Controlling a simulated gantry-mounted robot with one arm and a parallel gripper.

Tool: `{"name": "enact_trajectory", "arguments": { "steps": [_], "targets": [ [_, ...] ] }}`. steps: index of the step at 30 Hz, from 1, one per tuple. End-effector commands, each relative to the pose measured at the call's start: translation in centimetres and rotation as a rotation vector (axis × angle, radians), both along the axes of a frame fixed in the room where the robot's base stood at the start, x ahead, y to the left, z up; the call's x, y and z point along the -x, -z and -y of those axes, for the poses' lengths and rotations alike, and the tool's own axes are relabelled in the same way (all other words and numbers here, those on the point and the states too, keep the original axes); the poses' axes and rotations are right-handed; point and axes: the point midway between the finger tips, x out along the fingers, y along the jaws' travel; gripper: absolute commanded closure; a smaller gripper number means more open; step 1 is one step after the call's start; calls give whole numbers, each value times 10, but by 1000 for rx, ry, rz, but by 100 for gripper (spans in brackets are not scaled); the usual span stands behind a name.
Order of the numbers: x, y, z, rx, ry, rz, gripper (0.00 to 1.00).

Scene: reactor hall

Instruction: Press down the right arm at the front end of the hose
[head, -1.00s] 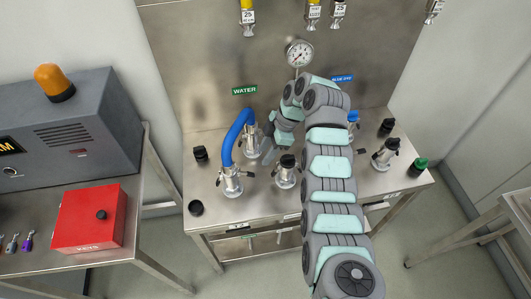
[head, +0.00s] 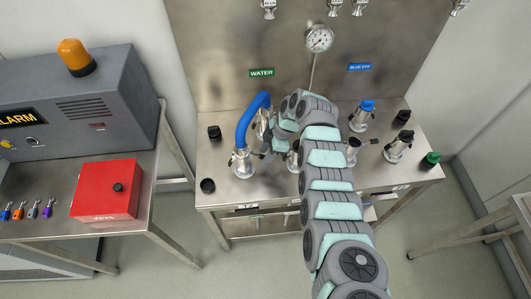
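A blue hose (head: 250,117) arches between two metal couplings on the steel table, on its left half. Its front end sits in the front coupling (head: 242,163), which has small lever arms at its sides. Their exact position is too small to tell. The rear coupling (head: 262,122) is partly hidden behind the hose and my arm. My gripper (head: 266,152) is low over the table, just right of the front coupling, near its right arm. I cannot tell whether it touches that arm. The fingers are too small to judge their opening.
Right of my gripper stands another metal port (head: 292,158), partly covered by my arm. More ports and black, blue and green caps stand on the right half of the table. A red key box (head: 105,190) and an alarm unit (head: 80,115) are on the left.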

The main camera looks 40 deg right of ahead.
Motion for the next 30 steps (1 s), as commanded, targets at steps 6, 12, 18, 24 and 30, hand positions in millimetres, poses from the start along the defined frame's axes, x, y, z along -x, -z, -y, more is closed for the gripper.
{"name": "enact_trajectory", "arguments": {
  "steps": [6,12,18,24,30],
  "targets": [
    [-1,1,0,1,0,2,60],
    [-1,1,0,1,1,1,67],
    [-1,1,0,1,1,1,84],
    [-1,1,0,1,1,1,100],
    [-1,1,0,1,1,1,100]
  ]
}}
